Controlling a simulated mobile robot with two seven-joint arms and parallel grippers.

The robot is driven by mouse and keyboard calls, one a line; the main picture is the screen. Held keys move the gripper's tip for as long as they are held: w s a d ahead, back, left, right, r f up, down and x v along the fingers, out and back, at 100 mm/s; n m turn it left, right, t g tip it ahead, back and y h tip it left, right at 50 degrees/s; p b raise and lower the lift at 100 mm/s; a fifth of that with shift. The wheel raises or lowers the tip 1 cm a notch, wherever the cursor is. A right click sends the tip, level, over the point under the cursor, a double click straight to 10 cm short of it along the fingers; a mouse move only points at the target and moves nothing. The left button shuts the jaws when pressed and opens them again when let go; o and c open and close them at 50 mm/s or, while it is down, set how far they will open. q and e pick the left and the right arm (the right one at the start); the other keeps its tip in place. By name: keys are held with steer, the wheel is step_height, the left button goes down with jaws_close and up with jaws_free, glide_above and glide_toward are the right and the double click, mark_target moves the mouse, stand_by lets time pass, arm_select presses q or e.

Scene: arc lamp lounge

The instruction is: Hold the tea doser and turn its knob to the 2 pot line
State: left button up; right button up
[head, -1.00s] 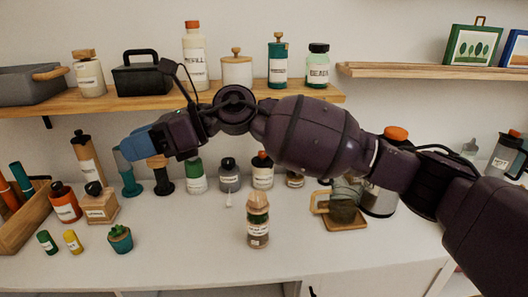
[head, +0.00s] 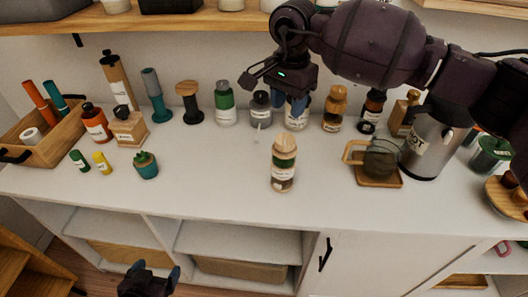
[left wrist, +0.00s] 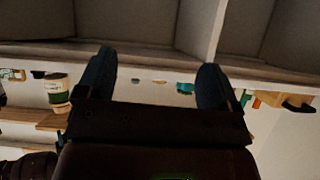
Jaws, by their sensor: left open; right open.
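The tea doser (head: 284,165), as far as I can tell, is the upright clear jar with a rounded wooden top, a pale label and brown contents. It stands alone near the counter's front middle. Its line marks are too small to read. My right gripper (head: 297,110) is open with blue fingers pointing down, above and behind the doser, in front of a labelled bottle in the back row. My left gripper (head: 150,275) is low in front of the cabinet, below the counter edge, apart from the doser. Its two open fingers (left wrist: 155,88) show with nothing between them in the left wrist view.
A glass cup on a wooden coaster (head: 393,181) and a steel pot (head: 432,140) stand right of the doser. A small potted plant (head: 146,165) and a wooden tray (head: 45,150) are left. Several jars line the back. The counter around the doser is clear.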

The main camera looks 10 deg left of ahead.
mark_target(276, 162)
arm_select(q)
steer(key=shift+o, duration=0.8)
steer(key=w+a+r+t, duration=0.1)
steer(key=w+r, duration=0.1)
steer(key=w, duration=0.2)
steer(key=w+a+r+n+t, duration=0.1)
steer(key=w+r, duration=0.2)
steer(key=w+a+r+t, duration=0.1)
steer(key=w+a+r, duration=0.1)
steer(key=w+r, duration=0.1)
steer(key=shift+w+r+n+h, duration=0.15)
steer(key=shift+w+n+h, duration=0.2)
steer(key=shift+w, duration=0.5)
steer(key=w+d+r+m+h, duration=0.1)
steer(key=d, duration=0.4)
steer(key=w+d+r+m+h, duration=0.1)
steer(key=w+d+r+h, duration=0.1)
steer(key=d, duration=0.2)
steer(key=w+d+r+m+t+h, duration=0.1)
steer(key=w+d+m+h, duration=0.1)
steer(key=d, duration=0.3)
steer(key=shift+d+r, duration=0.3)
steer(key=shift+d, duration=0.05)
steer(key=d+r+m+h, duration=0.4)
steer(key=d, duration=0.8)
steer(key=shift+g, duration=0.4)
steer(key=x, duration=1)
steer(key=shift+w+f, duration=0.1)
steer(key=shift+w, duration=0.2)
steer(key=shift+c, duration=0.5)
